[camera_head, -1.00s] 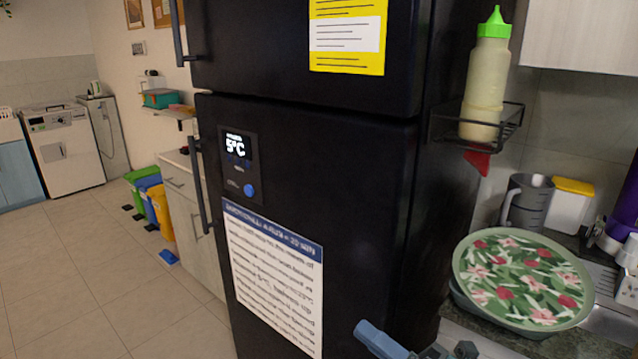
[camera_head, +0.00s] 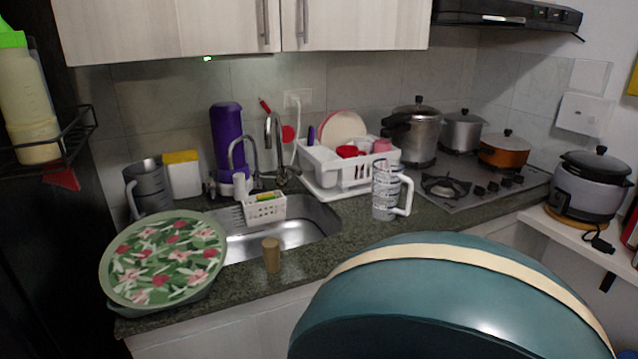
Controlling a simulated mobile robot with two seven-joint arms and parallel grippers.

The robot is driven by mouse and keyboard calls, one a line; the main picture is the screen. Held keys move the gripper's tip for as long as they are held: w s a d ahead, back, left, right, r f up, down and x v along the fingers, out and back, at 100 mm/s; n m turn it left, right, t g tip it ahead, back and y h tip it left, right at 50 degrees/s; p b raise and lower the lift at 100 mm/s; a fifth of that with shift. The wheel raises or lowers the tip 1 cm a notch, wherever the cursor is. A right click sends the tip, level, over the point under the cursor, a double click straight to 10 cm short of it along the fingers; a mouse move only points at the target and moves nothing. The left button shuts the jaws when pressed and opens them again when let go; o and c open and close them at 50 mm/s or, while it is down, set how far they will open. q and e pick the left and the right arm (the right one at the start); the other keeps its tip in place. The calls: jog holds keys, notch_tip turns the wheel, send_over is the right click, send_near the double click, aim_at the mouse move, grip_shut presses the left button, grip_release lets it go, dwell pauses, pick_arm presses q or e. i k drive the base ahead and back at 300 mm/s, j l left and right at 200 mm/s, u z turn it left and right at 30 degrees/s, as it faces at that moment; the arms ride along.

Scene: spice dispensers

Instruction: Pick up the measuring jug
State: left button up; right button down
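A clear measuring jug (camera_head: 384,189) with dark printed markings and a pale handle on its right stands upright on the dark counter, right of the sink and in front of the dish rack. Nothing touches its handle. Neither of my grippers shows in this view.
A large teal rounded object (camera_head: 450,295) with a cream band fills the lower right foreground. The sink (camera_head: 285,236), a small brown cylinder (camera_head: 271,255), a flowered round lid (camera_head: 165,262), the dish rack (camera_head: 345,168) and the stove (camera_head: 470,190) surround the counter space.

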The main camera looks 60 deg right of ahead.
aim_at(388, 175)
jog(key=z, duration=2.5)
